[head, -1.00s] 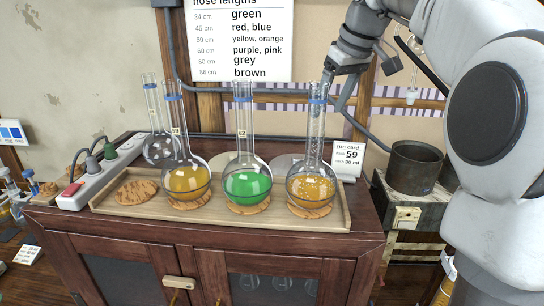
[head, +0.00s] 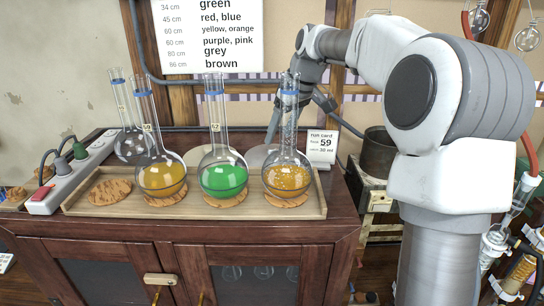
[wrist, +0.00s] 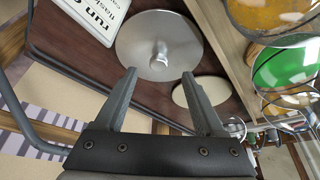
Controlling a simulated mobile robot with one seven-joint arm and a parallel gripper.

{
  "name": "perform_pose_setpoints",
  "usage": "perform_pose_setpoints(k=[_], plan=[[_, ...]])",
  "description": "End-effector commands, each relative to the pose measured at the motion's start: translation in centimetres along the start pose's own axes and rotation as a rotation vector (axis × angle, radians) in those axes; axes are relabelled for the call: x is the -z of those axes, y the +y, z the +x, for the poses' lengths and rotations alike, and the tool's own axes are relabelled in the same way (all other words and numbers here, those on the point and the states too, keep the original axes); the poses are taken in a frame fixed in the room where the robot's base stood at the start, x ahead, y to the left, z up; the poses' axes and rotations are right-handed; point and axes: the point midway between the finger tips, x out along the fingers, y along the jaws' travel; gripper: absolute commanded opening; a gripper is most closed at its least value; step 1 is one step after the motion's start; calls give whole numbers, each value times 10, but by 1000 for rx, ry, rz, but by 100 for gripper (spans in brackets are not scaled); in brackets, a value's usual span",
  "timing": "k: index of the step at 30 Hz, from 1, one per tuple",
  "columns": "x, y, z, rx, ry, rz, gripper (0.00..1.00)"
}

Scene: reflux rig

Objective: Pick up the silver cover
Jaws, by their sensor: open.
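The silver cover (wrist: 150,30) is a round, shiny metal disc with a small knob (wrist: 160,55) at its middle. It lies flat on the dark wooden cabinet top in the wrist view. In the head view the silver cover (head: 256,156) shows partly behind the right-hand orange flask. My gripper (wrist: 159,74) is open and empty. Its two fingertips point toward the cover, one on either side of the knob's line. The knob appears just beyond the tips, and I cannot tell the exact gap.
The tray (head: 100,208) holds flasks with yellow, green (head: 222,180) and orange (head: 287,180) contents, in front of the cover. A run card (head: 321,147) stands close beside the cover. A smaller pale disc (wrist: 201,91) lies next to it. A dark pot (head: 378,153) is at right.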

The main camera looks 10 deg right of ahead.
Motion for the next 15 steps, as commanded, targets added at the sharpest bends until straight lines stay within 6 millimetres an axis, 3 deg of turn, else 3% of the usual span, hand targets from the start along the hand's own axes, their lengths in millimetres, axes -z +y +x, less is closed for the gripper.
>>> perform_pose_setpoints(k=[10,15], plan=[[6,2,42,2,-2,1,71],[6,2,53,-1,0,0,71]])
